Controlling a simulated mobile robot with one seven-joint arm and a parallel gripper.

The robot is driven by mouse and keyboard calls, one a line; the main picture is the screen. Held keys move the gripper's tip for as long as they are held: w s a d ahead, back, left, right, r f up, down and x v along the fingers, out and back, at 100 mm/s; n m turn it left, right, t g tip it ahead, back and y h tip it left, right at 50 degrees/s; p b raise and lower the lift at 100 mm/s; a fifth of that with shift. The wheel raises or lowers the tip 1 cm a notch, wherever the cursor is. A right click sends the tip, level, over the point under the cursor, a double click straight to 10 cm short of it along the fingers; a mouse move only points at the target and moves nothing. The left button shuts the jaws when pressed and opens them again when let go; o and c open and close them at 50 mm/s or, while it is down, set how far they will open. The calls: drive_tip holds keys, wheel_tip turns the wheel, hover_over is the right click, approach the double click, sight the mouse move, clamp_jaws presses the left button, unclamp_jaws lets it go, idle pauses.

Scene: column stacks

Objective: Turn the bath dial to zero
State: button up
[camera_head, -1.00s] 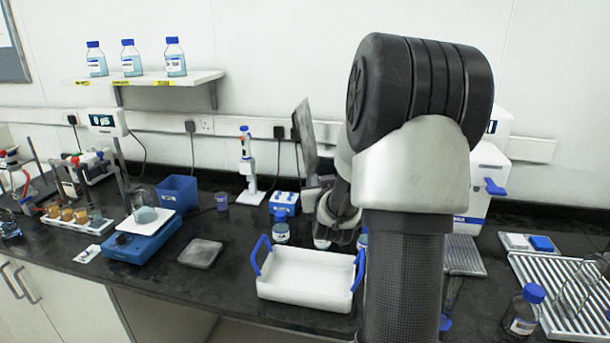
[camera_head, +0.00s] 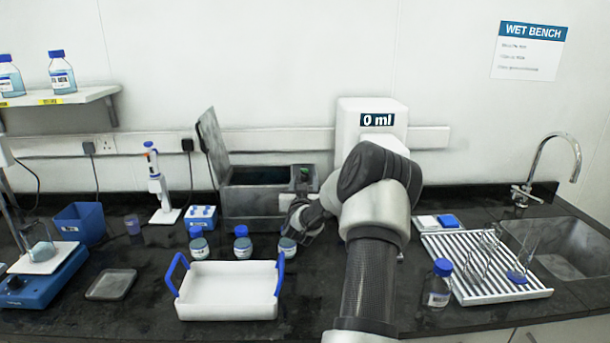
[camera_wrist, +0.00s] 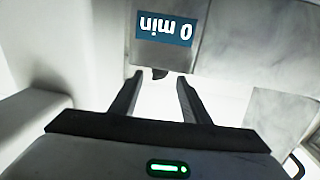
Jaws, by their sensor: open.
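The bath (camera_head: 250,200) is a grey box with a raised lid (camera_head: 212,135) at the back of the bench. A small dark panel with a green mark (camera_head: 304,173) is at its upper right. My gripper (camera_wrist: 159,78) is open in the wrist view, its two fingers apart. An upside-down blue display reading "0 min" (camera_wrist: 165,27) is just beyond the fingertips. A small dark piece (camera_wrist: 160,73), possibly the dial, shows between the fingertips. I cannot tell whether the fingers touch it. In the head view my arm hides the fingertips near the bath's right front.
Several blue-capped bottles (camera_head: 242,243) stand before the bath, with a white tray (camera_head: 230,312) in front. A dispenser showing "0 ml" (camera_head: 350,120) stands behind my arm. To the right are a bottle (camera_head: 437,285), a draining rack (camera_head: 500,290) and a sink (camera_head: 570,265).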

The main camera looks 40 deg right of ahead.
sight(305, 178)
drive_tip(key=x, duration=0.5)
drive_tip(key=shift+w+d, duration=0.25)
drive_tip(key=shift+d, duration=0.05)
drive_tip(key=c, duration=1)
drive_tip(key=shift+f, duration=0.1)
drive_tip(key=shift+c, duration=0.2)
drive_tip(key=shift+f+y+b, duration=0.1)
drive_tip(key=shift+y+b, duration=0.2)
drive_tip(key=shift+b, duration=0.15)
